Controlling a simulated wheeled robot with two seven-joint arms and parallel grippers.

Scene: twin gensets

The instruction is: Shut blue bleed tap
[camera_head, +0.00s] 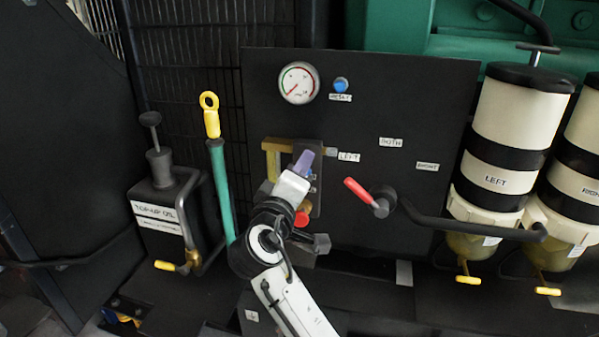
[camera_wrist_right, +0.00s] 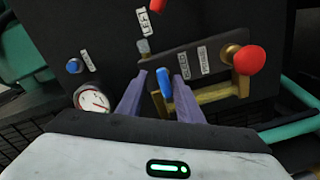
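The blue bleed tap handle (camera_wrist_right: 166,84) shows in the right wrist view, in front of a dark labelled plate (camera_wrist_right: 190,58) with brass pipe (camera_wrist_right: 212,94). My right gripper (camera_wrist_right: 160,80) is open; its two purple fingers appear on either side of the blue handle, which is closer to the right-hand finger in the picture. I cannot tell whether they touch it. In the head view my right gripper (camera_head: 304,160) is in front of the plate and largely hides the blue tap. A red knob (camera_wrist_right: 249,60) sits beside the blue handle; it also shows in the head view (camera_head: 302,217). My left gripper is not in view.
A red selector lever (camera_head: 358,190) is right of my gripper on the black panel (camera_head: 400,100). A gauge (camera_head: 299,83) and blue reset button (camera_head: 341,84) are above.

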